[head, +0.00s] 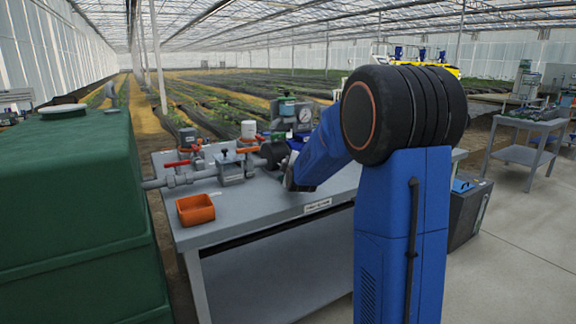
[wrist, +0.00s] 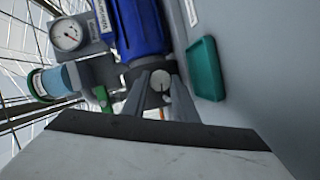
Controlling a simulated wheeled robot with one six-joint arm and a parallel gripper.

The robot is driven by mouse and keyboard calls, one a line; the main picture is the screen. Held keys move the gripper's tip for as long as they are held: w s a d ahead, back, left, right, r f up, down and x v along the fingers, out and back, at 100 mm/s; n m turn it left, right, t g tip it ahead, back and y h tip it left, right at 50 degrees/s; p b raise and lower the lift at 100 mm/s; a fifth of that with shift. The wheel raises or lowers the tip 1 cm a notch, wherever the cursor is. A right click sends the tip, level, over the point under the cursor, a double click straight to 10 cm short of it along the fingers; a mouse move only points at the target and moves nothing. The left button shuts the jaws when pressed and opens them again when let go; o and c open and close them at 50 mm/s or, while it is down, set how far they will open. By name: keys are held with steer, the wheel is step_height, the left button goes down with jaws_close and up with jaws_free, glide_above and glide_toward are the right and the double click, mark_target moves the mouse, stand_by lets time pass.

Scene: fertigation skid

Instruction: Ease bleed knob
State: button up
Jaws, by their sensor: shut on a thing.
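The bleed knob (wrist: 160,79) is a small round pale-grey cap with a dark mark on its face. It sits at the lower end of a blue cylindrical housing (wrist: 140,28) in the wrist view. My gripper (wrist: 160,88) has its two grey fingers on either side of the knob and is shut on it. The fingers partly cover the knob's sides. In the head view my own arm hides the knob and the fingertips.
A pressure gauge (wrist: 67,34) and a light-blue cylinder (wrist: 62,79) are left of the housing; a teal tray (wrist: 207,70) is close on the right. On the bench (head: 245,222) are an orange tray (head: 195,209) and red-handled pipework (head: 176,164). A green tank (head: 75,200) stands left.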

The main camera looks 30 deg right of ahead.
steer(key=shift+a+f+n, duration=0.1)
steer(key=shift+f+n, duration=0.05)
steer(key=shift+n, duration=0.25)
steer(key=o, duration=1)
steer(key=shift+o, duration=0.2)
steer(key=shift+s+a, duration=0.1)
steer(key=shift+s, duration=0.15)
steer(key=v, duration=1.6)
steer(key=shift+s+a, duration=0.2)
steer(key=shift+s, duration=0.15)
